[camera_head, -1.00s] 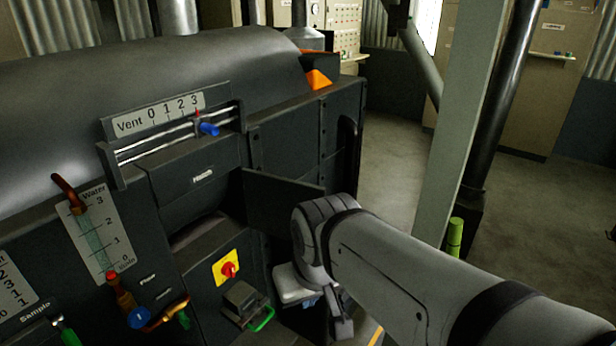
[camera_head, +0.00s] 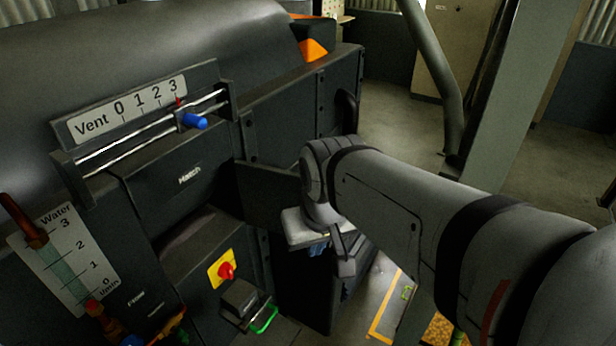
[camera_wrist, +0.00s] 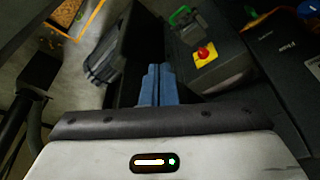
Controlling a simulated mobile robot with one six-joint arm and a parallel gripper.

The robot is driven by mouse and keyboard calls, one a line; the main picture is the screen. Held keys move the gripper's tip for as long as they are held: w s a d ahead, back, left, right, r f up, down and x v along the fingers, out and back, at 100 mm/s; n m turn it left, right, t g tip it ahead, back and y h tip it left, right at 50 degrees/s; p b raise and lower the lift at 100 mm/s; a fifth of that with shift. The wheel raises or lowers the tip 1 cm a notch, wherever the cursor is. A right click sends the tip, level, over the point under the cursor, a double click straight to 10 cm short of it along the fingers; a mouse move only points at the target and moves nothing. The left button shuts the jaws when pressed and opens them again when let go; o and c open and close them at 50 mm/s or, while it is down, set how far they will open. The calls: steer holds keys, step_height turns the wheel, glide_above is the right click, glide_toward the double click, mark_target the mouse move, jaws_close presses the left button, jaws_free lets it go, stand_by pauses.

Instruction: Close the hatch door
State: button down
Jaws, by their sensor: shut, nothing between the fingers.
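The hatch door (camera_head: 268,194) is a dark flat panel standing open, sticking out to the right from the machine front. The dark hatch opening (camera_head: 193,238) shows below the "Hatch" label (camera_head: 189,176). My gripper (camera_head: 318,248) is just beyond and below the door's outer end, partly hidden by my arm. I cannot tell whether it touches the door. In the wrist view my gripper's blue fingers (camera_wrist: 158,84) are together with nothing between them. The door cannot be made out clearly there.
A red knob on a yellow plate (camera_head: 224,268) and a box with a green handle (camera_head: 240,297) sit below the opening. The vent slider has a blue handle (camera_head: 194,121). A water gauge (camera_head: 67,258) is at left. A pillar stands at right, with open floor (camera_head: 395,140) behind.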

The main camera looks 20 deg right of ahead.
steer(key=w+d+m+g, duration=0.1)
steer(key=w+d, duration=0.3)
steer(key=w, duration=0.4)
steer(key=w+d+m+g, duration=0.1)
steer(key=w+d, duration=0.3)
steer(key=w, duration=0.4)
steer(key=w+d+m+g, duration=0.2)
steer(key=w+d+m, duration=0.1)
steer(key=w, duration=0.5)
steer(key=shift+w+d+m+y, duration=0.15)
steer(key=shift+d+m+y, duration=0.2)
steer(key=shift+d, duration=0.3)
steer(key=w+d+f+m+g+y, duration=0.1)
steer(key=w+d+f+m, duration=0.1)
steer(key=w+d+f, duration=0.45)
steer(key=s+a+f+p, duration=0.2)
steer(key=s+f, duration=0.3)
steer(key=f, duration=0.4)
steer(key=shift+a+f+p, duration=0.15)
steer(key=shift+a+p, duration=0.2)
steer(key=shift+a, duration=0.35)
